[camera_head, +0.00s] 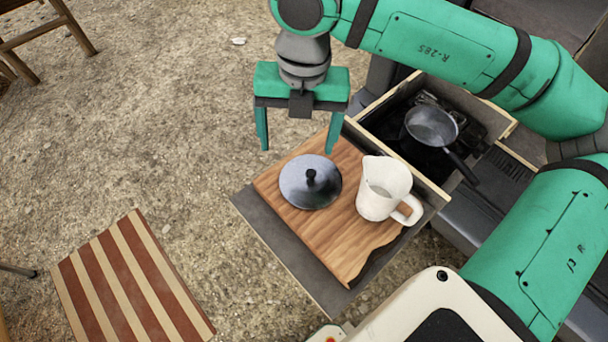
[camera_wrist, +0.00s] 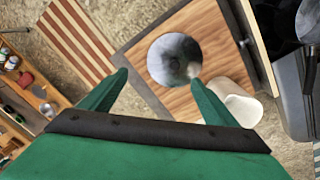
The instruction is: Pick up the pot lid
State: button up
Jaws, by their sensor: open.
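The pot lid (camera_head: 311,182) is a round, shiny grey disc with a small black knob in its middle. It lies knob up on a wooden board (camera_head: 348,246), towards the board's left corner. My gripper (camera_head: 298,150) is open and empty, its two green fingers pointing down above the far side of the lid in the head view. In the wrist view the lid (camera_wrist: 174,59) shows beyond my fingertips (camera_wrist: 158,78), with clear space between. Nothing hides the lid.
A white pitcher (camera_head: 384,189) stands on the board just right of the lid; it also shows in the wrist view (camera_wrist: 237,103). A drawer behind holds a stove with a pan (camera_head: 431,126). A striped table top (camera_head: 130,284) stands left. Gravelly ground lies open at left.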

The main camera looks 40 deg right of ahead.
jog(key=s+d+f, duration=0.1)
jog(key=s+d, duration=0.1)
send_over(311, 173)
jog(key=shift+m+h, duration=0.3)
notch_tip(311, 173, down, 5)
jog(key=shift+r, duration=0.2)
jog(key=shift+d+f, duration=0.1)
jog(key=shift+f, duration=2.8)
grip_shut()
